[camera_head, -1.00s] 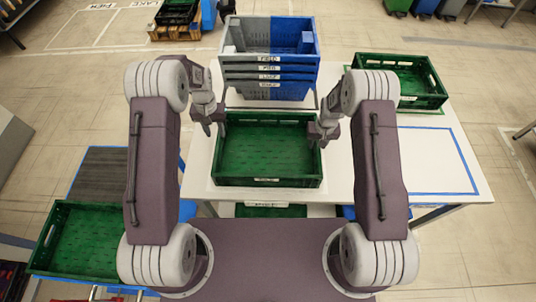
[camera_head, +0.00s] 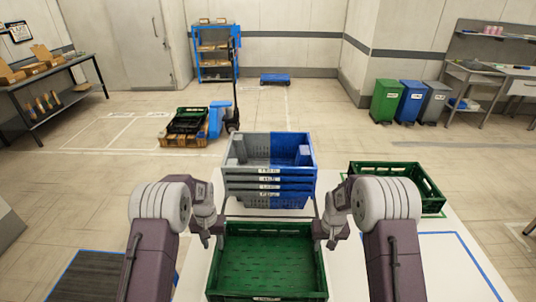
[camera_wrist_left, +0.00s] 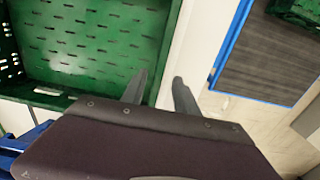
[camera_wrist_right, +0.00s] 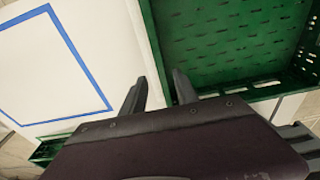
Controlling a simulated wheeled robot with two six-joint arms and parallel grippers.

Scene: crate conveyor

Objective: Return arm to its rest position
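A green crate (camera_head: 266,229) sits on the white table in front of me, empty. My left gripper (camera_head: 207,240) is at its left wall, and my right gripper (camera_head: 331,241) is at its right wall. In the left wrist view the left gripper's fingers (camera_wrist_left: 158,88) are spread, with the crate's edge running between them. In the right wrist view the right gripper's fingers (camera_wrist_right: 158,90) are also spread around the line of the crate's side wall. Both look empty, with gaps beside the wall. Both arms are bent and reach forward.
A stack of grey and blue crates (camera_head: 268,180) stands just behind the green crate. Another green crate (camera_head: 398,169) is at the table's back right. A blue-taped rectangle (camera_head: 440,235) on the table's right is clear. A dark mat (camera_head: 85,275) lies at lower left.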

